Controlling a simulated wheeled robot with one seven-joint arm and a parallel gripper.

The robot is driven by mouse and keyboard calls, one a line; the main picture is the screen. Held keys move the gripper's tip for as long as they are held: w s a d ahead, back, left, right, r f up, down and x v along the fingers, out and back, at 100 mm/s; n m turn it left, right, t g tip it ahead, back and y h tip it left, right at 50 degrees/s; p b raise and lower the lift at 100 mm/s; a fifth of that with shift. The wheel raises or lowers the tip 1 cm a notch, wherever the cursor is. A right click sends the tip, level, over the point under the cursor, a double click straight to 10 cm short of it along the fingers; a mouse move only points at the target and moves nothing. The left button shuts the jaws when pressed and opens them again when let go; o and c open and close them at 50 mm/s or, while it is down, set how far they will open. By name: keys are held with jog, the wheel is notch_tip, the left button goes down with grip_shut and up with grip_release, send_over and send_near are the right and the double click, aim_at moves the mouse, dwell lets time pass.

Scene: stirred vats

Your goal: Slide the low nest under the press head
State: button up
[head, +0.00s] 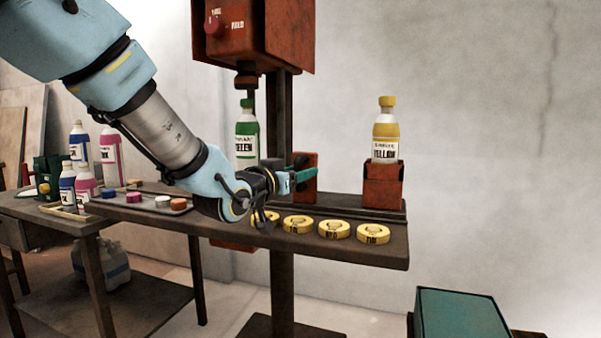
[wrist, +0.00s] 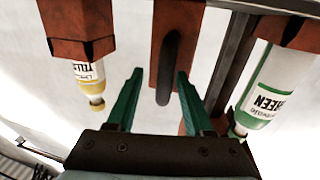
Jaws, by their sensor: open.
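A red-brown nest (head: 383,187) holds a yellow-capped bottle (head: 385,135) upright at the right of the rail. A green bottle (head: 246,137) stands directly below the press head (head: 246,81); its nest (wrist: 306,36) shows in the wrist view, but my arm hides it in the head view. Which nest is the low one I cannot tell. Between them stands a red-brown block (head: 306,180) with a dark upright handle (wrist: 168,70). My gripper (wrist: 159,74) is open, one green finger on each side of the handle, with gaps on both sides.
The rail (head: 345,207) runs along the bench (head: 400,252). Several yellow discs (head: 334,229) lie along the bench front, close below my gripper. The press column (head: 283,130) stands behind. A side table at left holds several bottles (head: 109,160).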

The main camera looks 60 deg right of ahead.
jog(key=a, duration=1)
jog(key=shift+s+a, duration=0.2)
jog(key=shift+s, duration=0.15)
